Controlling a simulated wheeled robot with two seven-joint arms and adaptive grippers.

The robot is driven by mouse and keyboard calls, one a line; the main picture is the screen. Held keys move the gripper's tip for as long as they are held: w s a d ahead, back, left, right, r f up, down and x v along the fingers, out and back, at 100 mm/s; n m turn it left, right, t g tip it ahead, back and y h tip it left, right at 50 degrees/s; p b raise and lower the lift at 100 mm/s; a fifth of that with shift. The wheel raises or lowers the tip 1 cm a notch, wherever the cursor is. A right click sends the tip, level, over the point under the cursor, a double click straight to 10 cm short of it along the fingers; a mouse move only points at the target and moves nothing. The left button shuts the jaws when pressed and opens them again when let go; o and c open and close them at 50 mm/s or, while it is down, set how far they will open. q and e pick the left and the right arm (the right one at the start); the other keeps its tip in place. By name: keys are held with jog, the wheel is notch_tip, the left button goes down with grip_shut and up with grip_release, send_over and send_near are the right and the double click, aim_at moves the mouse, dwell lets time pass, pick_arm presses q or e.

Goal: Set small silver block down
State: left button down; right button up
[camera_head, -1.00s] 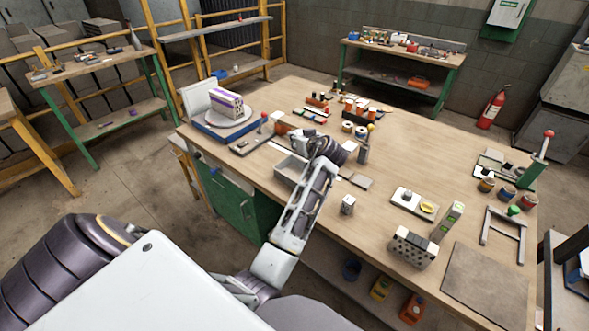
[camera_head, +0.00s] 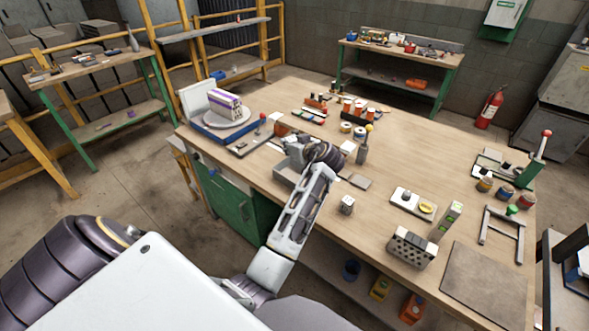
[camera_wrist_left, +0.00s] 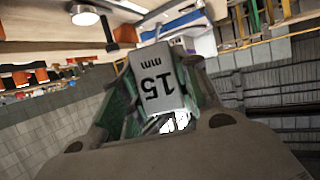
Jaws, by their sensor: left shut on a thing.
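The green-sided fingers are on either side of the block. In the head view the gripper and wrist largely hide the block, and I cannot tell whether it touches anything. Another small silver block (camera_head: 347,205) stands on the bench in front of the wrist. My right gripper is not in view.
A blue machine with a round plate (camera_head: 222,130) stands at the back left. A holed metal block (camera_head: 411,248) is at the front. Bare wood lies right of the post.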

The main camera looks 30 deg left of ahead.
pick_arm(q)
notch_tip(320, 180, down, 6)
jog(key=shift+r, duration=0.1)
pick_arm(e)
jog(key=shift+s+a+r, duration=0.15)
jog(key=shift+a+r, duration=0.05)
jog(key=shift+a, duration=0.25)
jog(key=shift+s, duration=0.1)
pick_arm(q)
jog(key=shift+f+p, duration=0.3)
jog(key=shift+f, duration=1.55)
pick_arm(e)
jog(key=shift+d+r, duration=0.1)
pick_arm(q)
jog(key=shift+f+b, duration=0.35)
jog(key=shift+b, duration=0.05)
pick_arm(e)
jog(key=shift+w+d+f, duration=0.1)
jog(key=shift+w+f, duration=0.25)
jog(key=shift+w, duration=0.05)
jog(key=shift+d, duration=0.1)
